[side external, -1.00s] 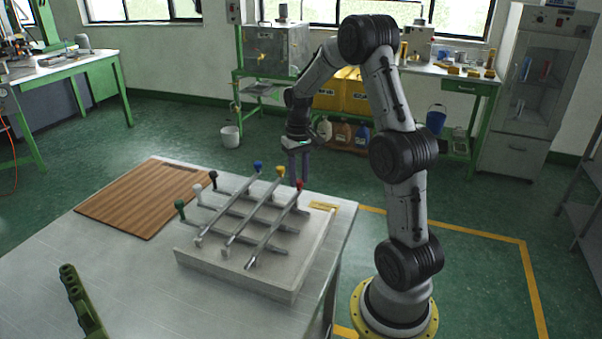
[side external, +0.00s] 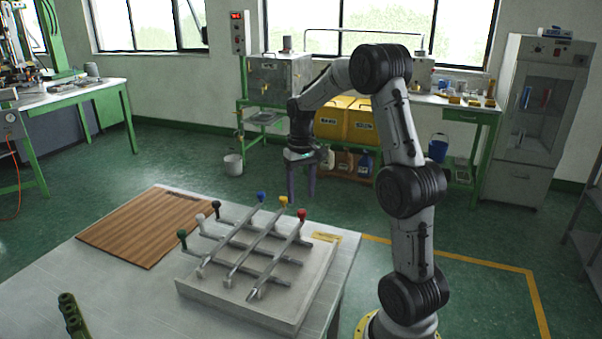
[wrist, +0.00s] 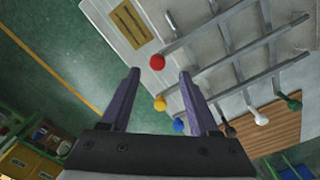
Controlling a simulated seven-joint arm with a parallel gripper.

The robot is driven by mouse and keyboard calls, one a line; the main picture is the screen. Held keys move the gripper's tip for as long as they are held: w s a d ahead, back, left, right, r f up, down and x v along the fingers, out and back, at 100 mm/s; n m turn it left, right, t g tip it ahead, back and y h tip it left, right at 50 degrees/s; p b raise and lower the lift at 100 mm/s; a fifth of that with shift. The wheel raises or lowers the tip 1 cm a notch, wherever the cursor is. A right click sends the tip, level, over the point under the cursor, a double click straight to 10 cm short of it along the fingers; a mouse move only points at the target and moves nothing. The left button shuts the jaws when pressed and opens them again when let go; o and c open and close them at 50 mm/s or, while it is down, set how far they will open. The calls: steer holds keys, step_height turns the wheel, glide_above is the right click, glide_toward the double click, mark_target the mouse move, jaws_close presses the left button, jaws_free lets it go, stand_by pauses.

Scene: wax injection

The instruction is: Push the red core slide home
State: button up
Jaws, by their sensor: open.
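The red core slide (side external: 281,250) is a long grey bar with a red knob (side external: 302,214) at its far end. It lies across the pale mould block (side external: 245,306) on the table, right of the parallel yellow and blue slides. My gripper (side external: 301,199) is open and empty, fingers pointing down, above and beyond the far edge of the block near the red knob. In the wrist view the red knob (wrist: 157,62) shows just beyond the fingertips, roughly between them. The fingers look apart from it; the exact gap is unclear.
Yellow (side external: 283,200) and blue (side external: 261,196) knobs stand close left of the red one. Slides with black, white and green knobs cross beneath. A brass plate (side external: 326,237) lies at the block's right corner. A wooden board (side external: 140,232) lies left on the table.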

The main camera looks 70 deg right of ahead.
step_height(320, 180, up, 7)
stand_by(0.3)
stand_by(0.6)
steer(key=s+a+r+n+t+h, duration=0.15)
steer(key=a+r, duration=0.25)
steer(key=a, duration=0.4)
steer(key=s+a+r+n+t+y, duration=0.1)
steer(key=a+r+n, duration=0.25)
steer(key=a, duration=0.55)
steer(key=s+a+f+n+t, duration=0.2)
steer(key=s+a+f, duration=0.4)
steer(key=s+a, duration=0.3)
steer(key=s+t, duration=0.1)
steer(key=s, duration=0.2)
steer(key=shift+n, duration=0.4)
steer(key=shift+a, duration=0.1)
